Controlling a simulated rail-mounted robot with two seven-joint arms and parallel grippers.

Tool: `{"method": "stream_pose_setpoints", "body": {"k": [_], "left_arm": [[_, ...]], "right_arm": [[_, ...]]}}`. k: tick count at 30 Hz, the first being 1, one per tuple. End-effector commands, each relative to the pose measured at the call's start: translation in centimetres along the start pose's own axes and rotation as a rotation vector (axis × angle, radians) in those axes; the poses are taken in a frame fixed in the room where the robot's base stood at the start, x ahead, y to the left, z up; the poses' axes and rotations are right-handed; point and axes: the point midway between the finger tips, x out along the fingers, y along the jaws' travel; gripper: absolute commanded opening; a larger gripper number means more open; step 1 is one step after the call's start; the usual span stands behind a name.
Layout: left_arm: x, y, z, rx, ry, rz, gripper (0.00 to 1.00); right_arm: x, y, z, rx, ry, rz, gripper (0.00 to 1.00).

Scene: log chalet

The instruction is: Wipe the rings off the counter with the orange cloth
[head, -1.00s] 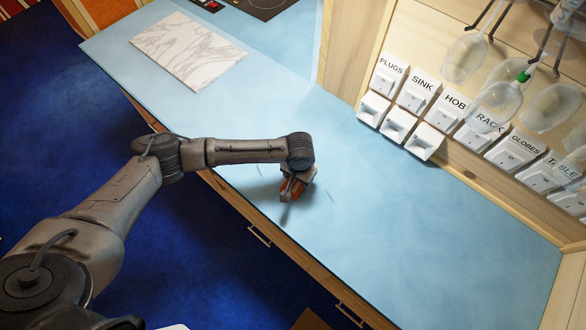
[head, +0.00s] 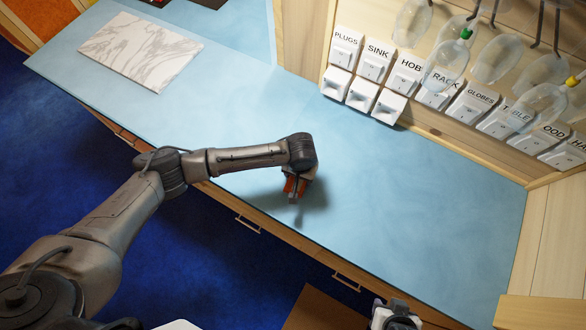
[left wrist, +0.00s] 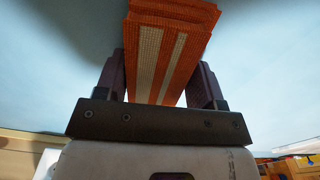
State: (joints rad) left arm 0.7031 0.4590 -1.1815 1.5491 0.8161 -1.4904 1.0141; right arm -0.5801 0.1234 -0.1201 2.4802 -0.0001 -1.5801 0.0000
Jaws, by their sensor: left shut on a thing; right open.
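The orange cloth (head: 289,185) is in my left gripper (head: 296,190), low over the blue counter (head: 420,200) near its front edge. In the left wrist view, the folded cloth (left wrist: 165,50) shows cream stripes and sits between both fingers of the left gripper (left wrist: 160,78). Whether it touches the counter I cannot tell. I make out no clear rings on the counter now; the arm and its shadow hide some of the surface. My right gripper (head: 396,316) is at the bottom edge of the head view, partly cut off, open, in front of the counter.
A white marble board (head: 140,50) lies on the counter's left part. Labelled white switches (head: 408,70) line the back wall, with clear hanging glasses (head: 445,65) before them. The counter right of my left gripper is clear. A wooden edge (head: 540,312) stands at lower right.

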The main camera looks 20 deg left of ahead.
Motion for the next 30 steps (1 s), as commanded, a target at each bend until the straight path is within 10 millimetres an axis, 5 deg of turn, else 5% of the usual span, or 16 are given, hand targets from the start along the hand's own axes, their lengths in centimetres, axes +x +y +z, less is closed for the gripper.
{"method": "stream_pose_setpoints", "body": {"k": [12, 30], "left_arm": [[0.1, 3.4, 0.7, -0.01, -0.002, 0.005, 0.41], [-6.2, 4.8, 0.5, 0.02, 0.001, 0.004, 0.41]], "right_arm": [[0.0, -0.2, -0.1, 0.008, 0.001, -0.006, 0.43], [0.0, 0.1, 0.0, -0.002, 0.0, 0.002, 0.43]]}}
